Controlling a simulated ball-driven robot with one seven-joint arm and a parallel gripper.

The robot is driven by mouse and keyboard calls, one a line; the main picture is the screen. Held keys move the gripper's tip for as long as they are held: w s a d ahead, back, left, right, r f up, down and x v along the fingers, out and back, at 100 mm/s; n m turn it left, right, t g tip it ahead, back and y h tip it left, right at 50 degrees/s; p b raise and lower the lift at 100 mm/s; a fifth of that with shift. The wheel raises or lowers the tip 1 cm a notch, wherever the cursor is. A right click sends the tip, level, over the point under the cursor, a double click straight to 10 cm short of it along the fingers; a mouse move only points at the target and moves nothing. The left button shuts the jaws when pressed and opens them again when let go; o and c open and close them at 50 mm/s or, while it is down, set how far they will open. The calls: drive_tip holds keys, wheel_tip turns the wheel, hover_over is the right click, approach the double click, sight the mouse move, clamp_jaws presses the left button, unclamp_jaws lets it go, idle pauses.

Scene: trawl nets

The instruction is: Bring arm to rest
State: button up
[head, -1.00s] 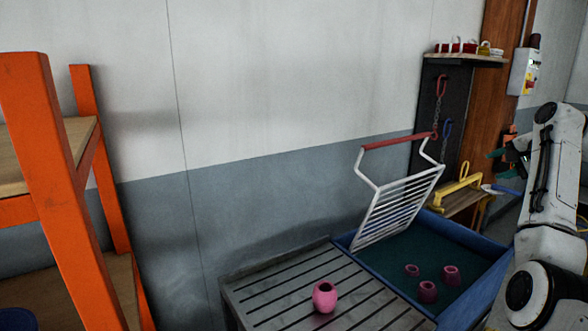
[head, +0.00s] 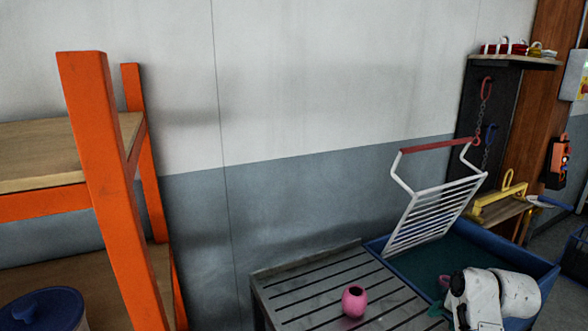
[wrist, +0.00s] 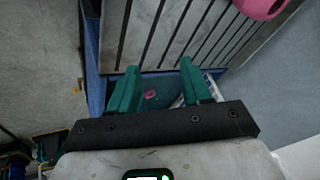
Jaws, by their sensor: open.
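My arm (head: 495,298) is at the lower right of the head view, folded low in front of the blue tub. My gripper (wrist: 160,85) shows in the wrist view with two green fingers apart and nothing between them. It hangs over the edge between the slatted table and the blue tub. In the head view the gripper's fingers are mostly hidden or cut off by the arm and frame edge.
A pink pot (head: 355,301) stands on the slatted metal table (head: 290,290). A white rack with a red bar (head: 440,145) leans in the blue tub (head: 535,265). An orange shelf (head: 105,170) with a blue-lidded bucket (head: 45,308) stands left.

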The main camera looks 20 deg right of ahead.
drive_tip(key=s+a+f+n+g, duration=0.2)
drive_tip(key=s+a+f+n, duration=0.3)
drive_tip(key=s+a, duration=0.45)
drive_tip(key=s+a+f+n+g, duration=0.2)
drive_tip(key=s+a+f, duration=0.5)
drive_tip(key=s+a, duration=0.3)
drive_tip(key=s+a+n+g, duration=0.1)
drive_tip(key=s+a+n, duration=0.2)
drive_tip(key=s+a, duration=0.2)
drive_tip(key=s, duration=0.3)
drive_tip(key=shift+s+r+y, duration=0.15)
drive_tip(key=shift+s+y, duration=0.1)
drive_tip(key=shift+y, duration=0.15)
